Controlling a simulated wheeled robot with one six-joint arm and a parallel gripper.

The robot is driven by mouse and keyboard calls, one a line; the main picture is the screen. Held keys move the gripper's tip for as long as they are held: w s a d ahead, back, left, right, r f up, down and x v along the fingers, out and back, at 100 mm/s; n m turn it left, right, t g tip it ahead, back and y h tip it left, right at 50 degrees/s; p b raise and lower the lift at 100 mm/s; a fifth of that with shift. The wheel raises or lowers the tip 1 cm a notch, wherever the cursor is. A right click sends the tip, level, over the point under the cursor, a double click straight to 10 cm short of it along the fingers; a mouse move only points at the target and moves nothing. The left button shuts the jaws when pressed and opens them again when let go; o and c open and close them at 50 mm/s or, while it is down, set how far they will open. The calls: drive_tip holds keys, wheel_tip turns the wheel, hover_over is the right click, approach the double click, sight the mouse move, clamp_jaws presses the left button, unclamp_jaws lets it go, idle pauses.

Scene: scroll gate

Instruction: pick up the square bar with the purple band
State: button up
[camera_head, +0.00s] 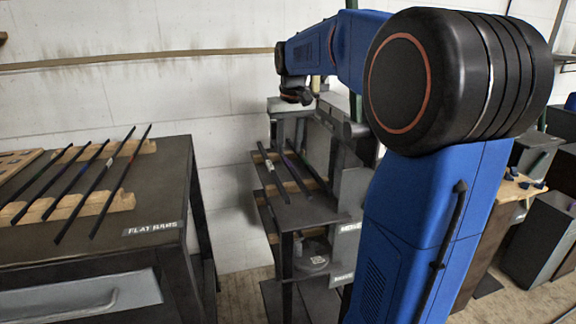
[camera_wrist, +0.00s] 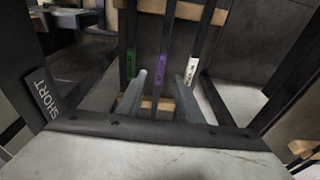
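The square bar with the purple band (camera_wrist: 160,72) is the middle one of three dark bars in the wrist view. A bar with a green band (camera_wrist: 131,62) lies to its left and a bar with a white band (camera_wrist: 192,69) to its right. My gripper (camera_wrist: 160,78) is open, with one grey finger on each side of the purple-banded bar in the picture. How far the fingertips are from the bar is hard to tell. In the head view my gripper (camera_head: 297,98) hangs over the narrow rack; the banded bars (camera_head: 292,168) lie on its shelf.
Wooden supports (camera_wrist: 185,10) lie across under the bars. A label plate reading SHORT (camera_wrist: 43,93) is at the left of the wrist view. Dark rack frame parts flank both sides. A table labelled FLAT BARS (camera_head: 150,229) with several bars stands at the left in the head view.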

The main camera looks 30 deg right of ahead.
sight(288, 162)
drive_tip(key=shift+w+f, duration=0.15)
drive_tip(key=shift+f, duration=1)
drive_tip(key=shift+w+f, duration=0.15)
drive_tip(key=shift+f, duration=0.95)
clamp_jaws()
drive_tip(key=shift+r, duration=0.1)
